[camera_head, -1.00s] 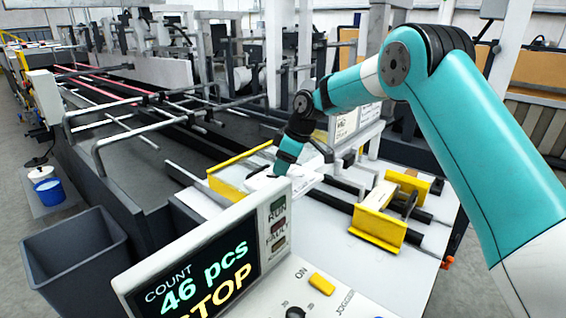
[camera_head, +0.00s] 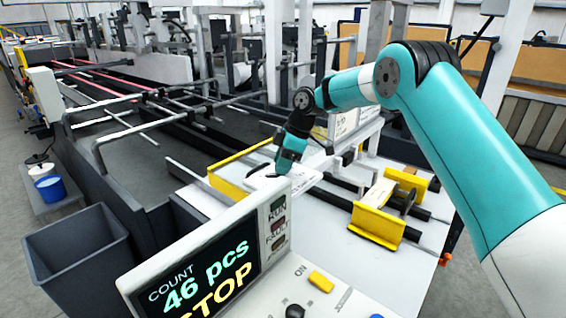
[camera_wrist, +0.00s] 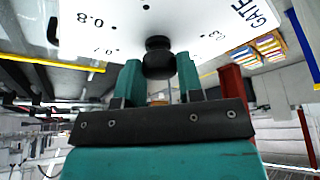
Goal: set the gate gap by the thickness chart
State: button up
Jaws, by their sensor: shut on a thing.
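My gripper (camera_wrist: 159,82) is shut on a black gate knob (camera_wrist: 158,58), with one teal finger on each side of it. The knob stands on a white dial plate (camera_wrist: 150,22) printed with "GATE" and numbers such as 0.8 and 0.3. In the head view my gripper (camera_head: 281,172) is low over the white plate (camera_head: 303,180), behind the control panel; its fingertips and the knob are hard to make out there. A white sign with small text (camera_head: 344,122) stands behind my wrist, partly covered; I cannot tell its words.
The control panel (camera_head: 215,268) in front reads "COUNT 46 pcs STOP". Yellow guide blocks (camera_head: 376,226) sit on dark rails to the right. A grey bin (camera_head: 80,262) and a blue bucket (camera_head: 50,189) stand at the left. Colourful stacked items (camera_wrist: 262,50) show in the wrist view.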

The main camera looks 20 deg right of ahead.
jog(key=shift+w+r, duration=0.1)
jog(key=shift+r, duration=0.05)
jog(key=o, duration=0.9)
jog(key=shift+p+v, duration=2.6)
jog(key=shift+v, duration=6.05)
